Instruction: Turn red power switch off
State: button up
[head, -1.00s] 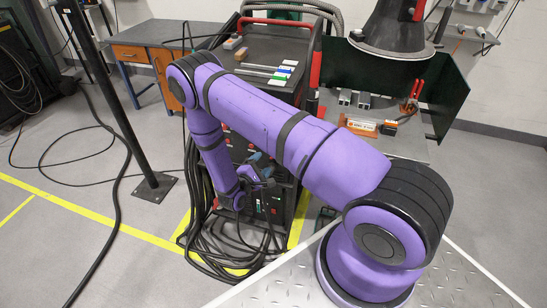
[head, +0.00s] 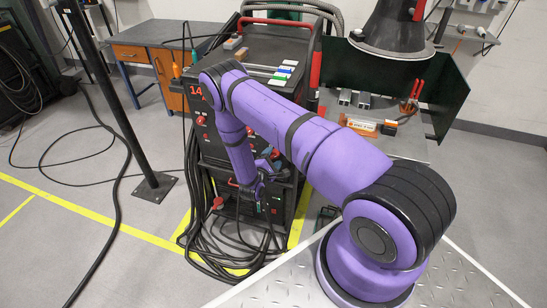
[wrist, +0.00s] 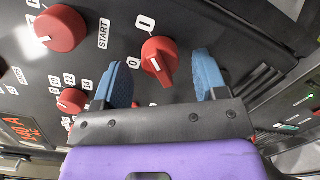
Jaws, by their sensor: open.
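In the wrist view, a red rotary switch (wrist: 158,61) with a raised grip bar and a white pointer mark sits on the dark panel, with small white labels above and to its left. My gripper (wrist: 161,80) has its two blue fingertips apart, one on each side of this switch. The gripper is open; I cannot tell whether either finger touches the knob. In the head view, my gripper (head: 267,164) is at the front of the black machine (head: 262,45), and the switch is hidden there by the arm.
Another red knob (wrist: 61,28) near a START label and a smaller red knob (wrist: 71,101) with a numbered scale share the panel. Black cables (head: 225,235) lie coiled at the machine's foot. A workbench (head: 160,36) stands behind left. Open floor lies left.

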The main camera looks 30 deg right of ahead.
jog(key=shift+w+d, duration=0.25)
jog(key=shift+d, duration=0.2)
jog(key=c, duration=0.9)
